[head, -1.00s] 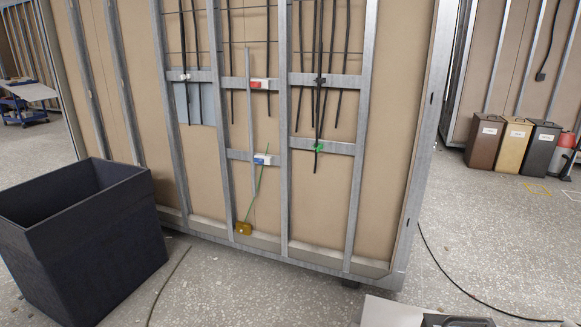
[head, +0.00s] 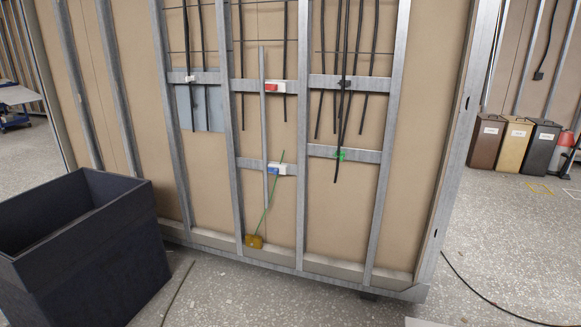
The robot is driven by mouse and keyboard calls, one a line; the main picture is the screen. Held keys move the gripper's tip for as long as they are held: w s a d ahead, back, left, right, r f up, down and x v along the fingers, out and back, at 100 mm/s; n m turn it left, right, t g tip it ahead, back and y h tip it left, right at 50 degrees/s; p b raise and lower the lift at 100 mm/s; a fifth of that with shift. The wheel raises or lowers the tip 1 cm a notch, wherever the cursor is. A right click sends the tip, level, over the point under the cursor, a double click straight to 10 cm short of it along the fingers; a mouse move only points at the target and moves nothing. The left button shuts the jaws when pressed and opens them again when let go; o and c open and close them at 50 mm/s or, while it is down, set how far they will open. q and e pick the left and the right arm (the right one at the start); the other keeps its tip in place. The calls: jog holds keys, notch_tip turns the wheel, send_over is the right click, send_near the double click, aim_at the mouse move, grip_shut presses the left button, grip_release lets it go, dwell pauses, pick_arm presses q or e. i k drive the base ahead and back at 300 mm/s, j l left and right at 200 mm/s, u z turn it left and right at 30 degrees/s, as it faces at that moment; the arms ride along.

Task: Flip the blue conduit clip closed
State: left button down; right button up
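The blue conduit clip (head: 277,168) is a small blue and white piece on the lower metal crossbar (head: 250,164) of the wall frame. A grey vertical conduit (head: 264,130) runs beside it, and a thin green wire (head: 268,201) passes across it. Whether the clip stands open or closed is too small to tell. Neither of my grippers shows in the head view.
A red and white clip (head: 272,87) sits on the crossbar above. A green clip (head: 340,155) with black cables is to the right. A yellow box (head: 254,241) hangs low. A large dark bin (head: 90,250) stands at front left. Open floor lies before the wall.

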aim_at(275, 171)
jog(key=i+j, duration=0.25)
jog(key=j, duration=0.15)
jog(key=i+j, duration=0.25)
jog(key=j, duration=0.15)
jog(key=i+j+z, duration=0.2)
jog(key=i+l, duration=0.15)
jog(key=i, duration=1.95)
jog(key=l+u, duration=0.1)
jog(key=u, duration=0.7)
